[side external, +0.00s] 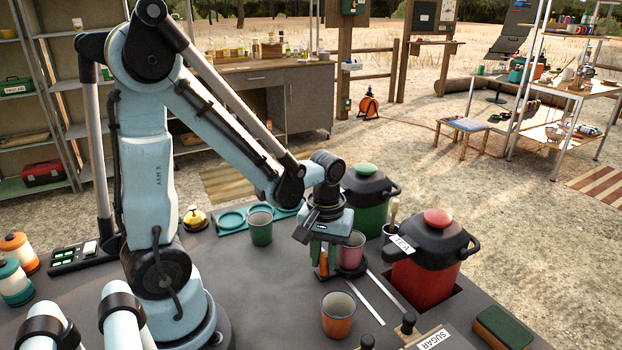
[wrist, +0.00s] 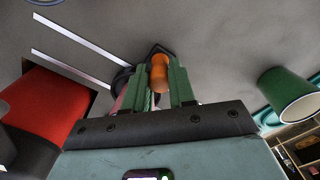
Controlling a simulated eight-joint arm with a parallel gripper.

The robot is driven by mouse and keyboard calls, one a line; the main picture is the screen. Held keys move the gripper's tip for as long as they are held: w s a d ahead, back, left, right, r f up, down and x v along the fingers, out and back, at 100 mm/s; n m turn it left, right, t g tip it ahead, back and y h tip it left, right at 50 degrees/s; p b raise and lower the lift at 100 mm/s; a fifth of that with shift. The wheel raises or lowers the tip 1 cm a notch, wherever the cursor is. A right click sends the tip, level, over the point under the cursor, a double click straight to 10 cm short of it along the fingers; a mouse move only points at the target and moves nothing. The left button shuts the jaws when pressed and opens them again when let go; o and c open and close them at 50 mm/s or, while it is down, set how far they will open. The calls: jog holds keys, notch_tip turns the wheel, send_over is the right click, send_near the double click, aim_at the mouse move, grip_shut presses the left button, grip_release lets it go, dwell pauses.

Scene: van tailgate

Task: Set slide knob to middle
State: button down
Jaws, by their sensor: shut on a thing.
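The orange slide knob (wrist: 159,75) stands between the two green fingers of my gripper (wrist: 160,88) in the wrist view. My gripper is shut on it. In the side external view, the knob (side external: 323,264) shows at the fingertips of my gripper (side external: 321,258). The knob is beside a dark round carrier (side external: 352,271) that bears a pink cup (side external: 351,250). Two pale slide strips (side external: 365,302) run from the carrier toward the front. The carrier is at the far end of the strips. In the wrist view, my fingers hide most of the cup.
A red dispenser (side external: 428,270) stands right of the strips and a green dispenser (side external: 368,198) behind the carrier. An orange cup (side external: 337,315) stands just left of the strips' near end. A green cup (side external: 260,227) is left of my gripper. The strips look clear.

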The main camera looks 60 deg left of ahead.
jog(key=c, duration=1.2)
grip_release()
notch_tip(320, 180, up, 12)
jog(key=d+m+t, duration=0.1)
jog(key=m+t, duration=0.1)
jog(key=m, duration=0.1)
jog(key=d+m+t, duration=0.2)
jog(key=m, duration=0.1)
jog(key=d+f+m+t, duration=0.1)
jog(key=d+m+t, duration=0.1)
jog(key=m+t, duration=0.1)
jog(key=shift+w, duration=0.2)
